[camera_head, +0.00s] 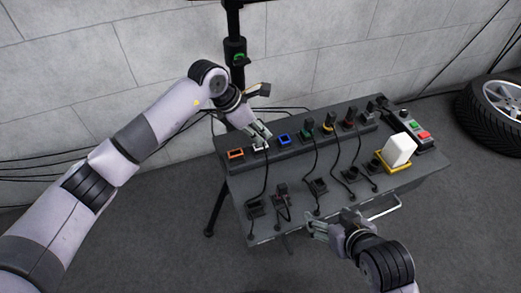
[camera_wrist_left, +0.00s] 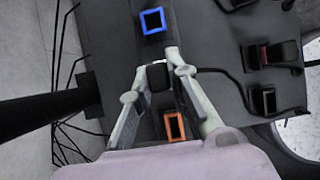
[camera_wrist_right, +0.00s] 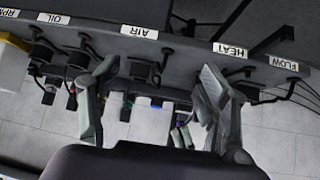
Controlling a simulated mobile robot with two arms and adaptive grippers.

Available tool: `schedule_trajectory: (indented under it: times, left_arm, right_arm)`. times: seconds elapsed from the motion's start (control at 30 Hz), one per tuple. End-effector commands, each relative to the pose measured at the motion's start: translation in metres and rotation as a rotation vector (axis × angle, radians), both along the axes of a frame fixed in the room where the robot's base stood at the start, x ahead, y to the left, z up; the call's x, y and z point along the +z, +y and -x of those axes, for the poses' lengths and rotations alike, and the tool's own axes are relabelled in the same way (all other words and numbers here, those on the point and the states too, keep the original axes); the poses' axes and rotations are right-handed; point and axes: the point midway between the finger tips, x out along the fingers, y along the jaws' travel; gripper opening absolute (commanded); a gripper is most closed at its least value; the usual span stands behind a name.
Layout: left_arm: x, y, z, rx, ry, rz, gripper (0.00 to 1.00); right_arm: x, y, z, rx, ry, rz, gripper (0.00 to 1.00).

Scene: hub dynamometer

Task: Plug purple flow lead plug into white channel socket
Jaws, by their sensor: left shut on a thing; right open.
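My left gripper (camera_head: 262,138) is shut on a dark plug at the white channel socket (camera_head: 260,148) on the console's back row. In the left wrist view the dark plug (camera_wrist_left: 157,76) is between the fingertips (camera_wrist_left: 168,70), and its cable runs off to the right. The cable leads to the front left of the console, where the FLOW label (camera_wrist_right: 284,63) is. The plug's purple colour does not show clearly there. The plug and fingers cover most of the white socket, so I cannot tell whether it is seated. My right gripper (camera_head: 318,226) is open and empty by the console's front edge.
An orange socket (camera_head: 235,154) and a blue socket (camera_head: 284,139) flank the white one, both empty. Other leads are plugged in further right, with cables across the console top. A white block (camera_head: 399,150) sits at the right.

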Motion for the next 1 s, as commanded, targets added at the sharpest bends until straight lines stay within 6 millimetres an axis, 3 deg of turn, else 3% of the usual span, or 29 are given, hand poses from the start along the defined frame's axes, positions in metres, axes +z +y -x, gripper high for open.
schedule_trajectory:
  times: [1.0]
  left_arm:
    - [-0.008, 0.0, 0.0, 0.0, 0.0, 0.0, 0.0]
  right_arm:
    - [0.017, 0.01, -0.022, 0.004, -0.137, -0.042, 0.7]
